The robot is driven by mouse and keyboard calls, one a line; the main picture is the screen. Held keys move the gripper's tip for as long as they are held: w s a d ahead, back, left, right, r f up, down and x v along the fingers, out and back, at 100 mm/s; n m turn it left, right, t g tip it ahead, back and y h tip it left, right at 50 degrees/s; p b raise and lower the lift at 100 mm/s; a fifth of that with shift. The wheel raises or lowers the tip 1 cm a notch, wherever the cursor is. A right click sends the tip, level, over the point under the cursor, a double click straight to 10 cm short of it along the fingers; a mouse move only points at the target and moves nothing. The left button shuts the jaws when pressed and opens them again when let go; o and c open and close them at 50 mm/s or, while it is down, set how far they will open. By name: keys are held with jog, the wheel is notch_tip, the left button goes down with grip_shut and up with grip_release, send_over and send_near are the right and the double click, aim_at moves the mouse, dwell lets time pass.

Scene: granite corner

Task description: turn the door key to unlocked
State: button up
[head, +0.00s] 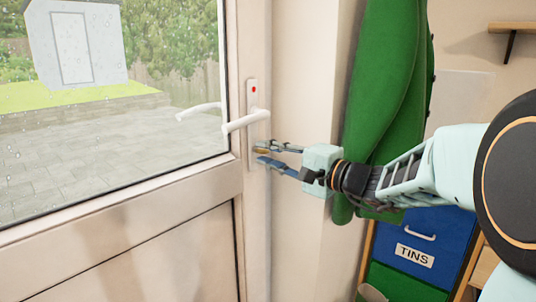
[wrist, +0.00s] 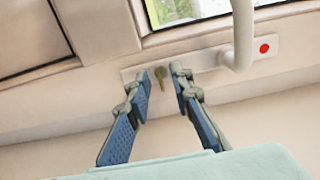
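The door key (wrist: 160,77) is a small brass-coloured key in the lock plate (wrist: 133,74), below the white door handle (wrist: 243,35). In the wrist view, my gripper (wrist: 160,85) is open, with one blue-padded finger on each side of the key and a gap to both. In the head view, my gripper (head: 263,152) reaches the door edge just below the handle (head: 245,121); the key is mostly hidden there by the fingers. A red dot (head: 254,89) shows near the top of the lock plate (head: 252,101).
The glazed door (head: 200,190) appears shut in its frame. A green coat or cloth (head: 388,80) hangs close behind my gripper. A blue drawer marked TINS (head: 425,235) and a wooden shelf (head: 512,27) are at the right.

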jog(key=v, duration=1.2)
